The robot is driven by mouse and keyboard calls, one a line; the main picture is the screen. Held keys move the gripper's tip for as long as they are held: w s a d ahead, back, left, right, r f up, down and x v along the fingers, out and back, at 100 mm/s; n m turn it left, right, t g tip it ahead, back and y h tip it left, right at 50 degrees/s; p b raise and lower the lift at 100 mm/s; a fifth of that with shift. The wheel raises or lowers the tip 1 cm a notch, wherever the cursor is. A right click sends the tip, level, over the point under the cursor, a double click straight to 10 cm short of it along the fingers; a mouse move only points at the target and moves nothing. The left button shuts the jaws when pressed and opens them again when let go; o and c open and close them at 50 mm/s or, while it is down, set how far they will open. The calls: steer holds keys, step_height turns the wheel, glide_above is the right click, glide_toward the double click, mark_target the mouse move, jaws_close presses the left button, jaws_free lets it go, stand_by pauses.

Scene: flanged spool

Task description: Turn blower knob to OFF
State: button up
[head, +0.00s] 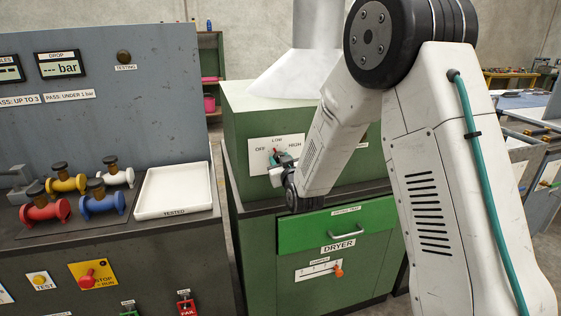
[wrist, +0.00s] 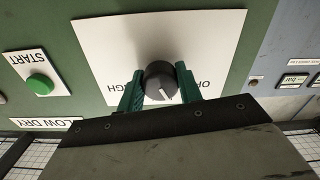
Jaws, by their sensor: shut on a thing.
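The blower knob (wrist: 160,80) is dark grey and round with a white pointer mark. It sits on a white label plate (wrist: 165,30) on the green dryer. In the wrist view, which is upside down, OFF is at right and HIGH at left; LOW is hidden behind my gripper. The pointer slants down and slightly right in that view. My gripper (wrist: 157,85) has its green fingers shut on the knob, one on each side. In the head view my gripper (head: 276,157) is at the plate (head: 262,148), covering most of the knob.
A green START button (wrist: 39,85) is beside the plate. At left, a bench holds several coloured spools and a white tray (head: 172,212).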

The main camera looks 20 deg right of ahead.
steer(key=n, duration=0.7)
steer(key=shift+d, duration=0.1)
stand_by(0.4)
steer(key=o, duration=1)
steer(key=shift+s, duration=0.15)
steer(key=s, duration=0.7)
steer(key=shift+s, duration=0.3)
